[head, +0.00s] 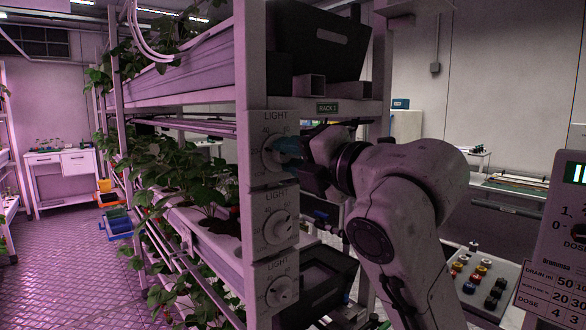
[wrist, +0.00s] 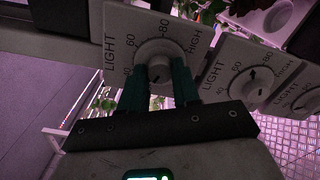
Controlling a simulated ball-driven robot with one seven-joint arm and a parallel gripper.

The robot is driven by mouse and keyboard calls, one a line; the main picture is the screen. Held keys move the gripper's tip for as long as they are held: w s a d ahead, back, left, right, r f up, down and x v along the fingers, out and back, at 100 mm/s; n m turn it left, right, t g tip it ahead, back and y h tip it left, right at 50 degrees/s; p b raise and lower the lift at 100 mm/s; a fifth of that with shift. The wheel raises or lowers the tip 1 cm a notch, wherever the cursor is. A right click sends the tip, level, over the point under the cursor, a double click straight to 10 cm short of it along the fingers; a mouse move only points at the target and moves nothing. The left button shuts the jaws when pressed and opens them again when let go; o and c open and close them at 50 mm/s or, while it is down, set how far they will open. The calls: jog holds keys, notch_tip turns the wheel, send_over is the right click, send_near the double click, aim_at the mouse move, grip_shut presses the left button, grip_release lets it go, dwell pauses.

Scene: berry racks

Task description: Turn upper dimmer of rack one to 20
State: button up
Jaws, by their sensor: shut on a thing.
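The upper dimmer (head: 267,143) is the top of three white LIGHT plates on the rack's end post. In the wrist view its round knob (wrist: 158,55) sits in the middle of a printed scale, with 60, 80 and HIGH readable. My gripper (head: 285,150) reaches it from the right in the head view. In the wrist view my gripper's two dark green fingers (wrist: 160,78) stand on either side of the knob, shut on it. A dark pointer mark shows between the fingers; its exact reading is unclear, and the fingers hide part of the scale.
Below are a middle dimmer (head: 278,227) and a lower dimmer (head: 281,291). Leafy plants (head: 190,165) fill the shelves to the left. A button panel (head: 478,280) stands to the right.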

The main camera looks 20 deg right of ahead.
jog(key=shift+a+f+n+b, duration=0.15)
jog(key=shift+n+b, duration=0.45)
jog(key=shift+n, duration=0.5)
jog(key=o, duration=1.1)
jog(key=shift+c, duration=0.2)
jog(key=shift+s, duration=0.1)
jog(key=b+v, duration=0.1)
jog(key=v, duration=0.9)
jog(key=shift+s+d, duration=0.2)
jog(key=shift+s, duration=0.1)
